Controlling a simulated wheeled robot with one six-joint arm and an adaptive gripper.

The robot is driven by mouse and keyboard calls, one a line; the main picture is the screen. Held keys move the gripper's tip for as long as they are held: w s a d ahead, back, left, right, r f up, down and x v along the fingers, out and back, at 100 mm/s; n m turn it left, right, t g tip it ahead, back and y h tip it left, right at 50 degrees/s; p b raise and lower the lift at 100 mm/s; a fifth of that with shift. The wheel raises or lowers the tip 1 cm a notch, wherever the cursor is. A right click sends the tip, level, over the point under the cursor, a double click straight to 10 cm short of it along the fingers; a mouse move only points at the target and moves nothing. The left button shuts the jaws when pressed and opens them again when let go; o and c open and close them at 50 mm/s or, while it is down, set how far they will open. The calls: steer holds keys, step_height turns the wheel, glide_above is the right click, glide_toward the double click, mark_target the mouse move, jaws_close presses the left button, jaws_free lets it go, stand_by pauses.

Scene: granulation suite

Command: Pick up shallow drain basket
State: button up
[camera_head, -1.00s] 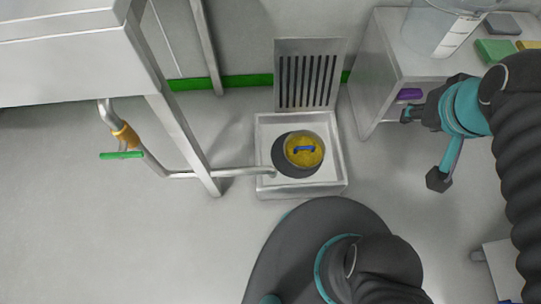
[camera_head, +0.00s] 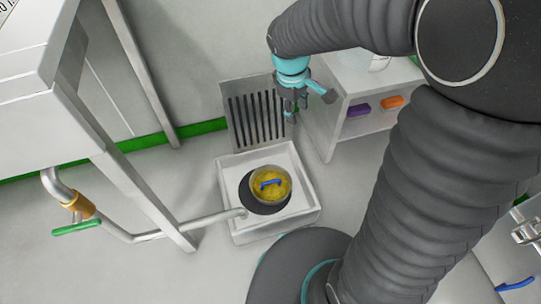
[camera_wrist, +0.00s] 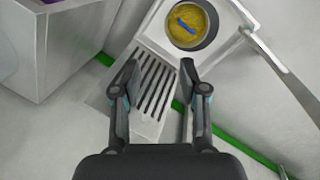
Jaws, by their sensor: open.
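The shallow drain basket (camera_head: 265,189) looks like a round metal-rimmed bowl with yellow contents and a blue handle across its top. It sits over a dark round opening in the white floor basin (camera_head: 310,213). In the wrist view the basket (camera_wrist: 184,28) is at the top, beyond my fingertips. My gripper (camera_head: 291,110) is above and behind the basin, near the slotted grate, pointing down. In the wrist view my gripper (camera_wrist: 158,75) has its two fingers apart with nothing between them. The basket is not touched.
A slotted metal grate (camera_head: 236,88) leans upright behind the basin. A pipe (camera_head: 190,229) runs to the basin from the left, past a metal table leg (camera_head: 150,205). A shelf unit (camera_head: 335,130) with purple and orange items stands right.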

steer(key=w+a+f+n+g+h, duration=0.1)
steer(key=w+a+f+n, duration=0.1)
steer(key=f, duration=0.3)
steer(key=w+a+f+n, duration=0.2)
steer(key=a+f, duration=0.1)
steer(key=f, duration=0.2)
steer(key=n+g+h+b, duration=0.1)
steer(key=n+h+b, duration=0.1)
steer(key=n, duration=0.5)
glide_toward(271, 182)
steer(key=x, duration=0.4)
steer(key=shift+f+b, duration=0.15)
steer(key=shift+b, duration=0.25)
steer(key=shift+x, duration=3.2)
steer(key=shift+w+a, duration=0.1)
steer(key=shift+w, duration=0.05)
jaws_close()
